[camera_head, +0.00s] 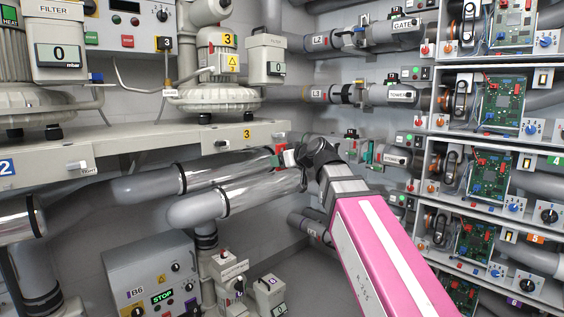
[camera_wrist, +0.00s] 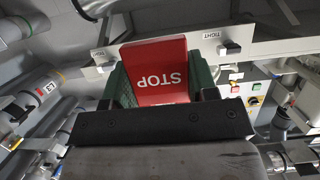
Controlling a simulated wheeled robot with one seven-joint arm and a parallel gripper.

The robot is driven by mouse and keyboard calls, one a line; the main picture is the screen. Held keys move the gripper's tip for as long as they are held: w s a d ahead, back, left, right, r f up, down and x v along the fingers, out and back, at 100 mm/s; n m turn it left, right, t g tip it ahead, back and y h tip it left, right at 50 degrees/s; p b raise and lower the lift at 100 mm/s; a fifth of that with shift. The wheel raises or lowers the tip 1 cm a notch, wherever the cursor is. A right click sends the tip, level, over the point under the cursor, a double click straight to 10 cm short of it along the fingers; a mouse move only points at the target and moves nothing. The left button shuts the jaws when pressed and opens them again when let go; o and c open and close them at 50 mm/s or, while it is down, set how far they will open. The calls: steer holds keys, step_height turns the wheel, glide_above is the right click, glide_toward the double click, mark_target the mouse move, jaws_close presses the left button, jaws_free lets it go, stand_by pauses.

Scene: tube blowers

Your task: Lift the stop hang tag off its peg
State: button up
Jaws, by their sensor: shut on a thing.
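The red stop hang tag (camera_wrist: 157,72) fills the space between my gripper's green finger pads in the wrist view. Its white STOP lettering reads upside down there. My gripper (camera_wrist: 161,88) is shut on the tag, with a pad against each side. In the head view a small part of the red tag (camera_head: 280,148) shows at the right end of the machine shelf, with my gripper (camera_head: 283,159) right at it. The peg is hidden, so I cannot tell whether the tag is on it or clear of it.
The grey shelf edge (camera_head: 200,142) runs just left of my gripper, with blower 3 (camera_head: 216,75) on top. Racks with circuit boards (camera_head: 490,105) stand at the right. A B6 control box (camera_head: 150,280) is below.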

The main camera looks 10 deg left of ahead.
steer(key=shift+s+d, duration=0.1)
steer(key=s+d, duration=0.4)
steer(key=d, duration=0.1)
steer(key=shift+s, duration=0.15)
stand_by(1.6)
steer(key=shift+d, duration=0.15)
